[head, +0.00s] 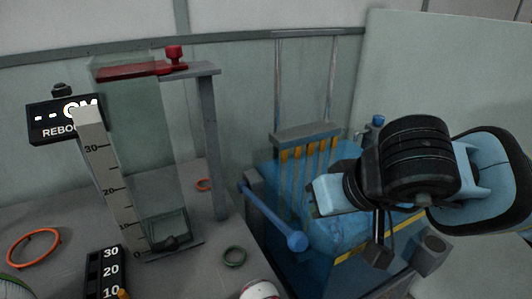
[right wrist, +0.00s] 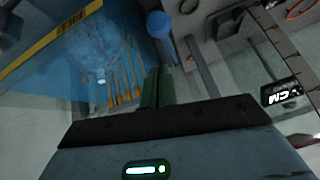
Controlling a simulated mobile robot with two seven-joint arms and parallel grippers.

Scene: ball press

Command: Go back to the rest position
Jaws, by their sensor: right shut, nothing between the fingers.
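My right arm reaches in from the right in the head view, over the right side of the blue press (head: 345,235). In the right wrist view my right gripper (right wrist: 157,75) has its two dark green fingers together, with nothing between them. They point toward the press, whose blue surface (right wrist: 80,60) fills the upper left there. The press's blue lever (head: 272,218) slopes down to a round knob, apart from my right arm in the head view. The knob (right wrist: 159,24) also shows in the right wrist view. My left gripper is not in view.
Left of the press stands a clear measuring column (head: 150,150) with a scale and a red-handled top plate (head: 135,70). A dark display (head: 60,120) is beside it.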

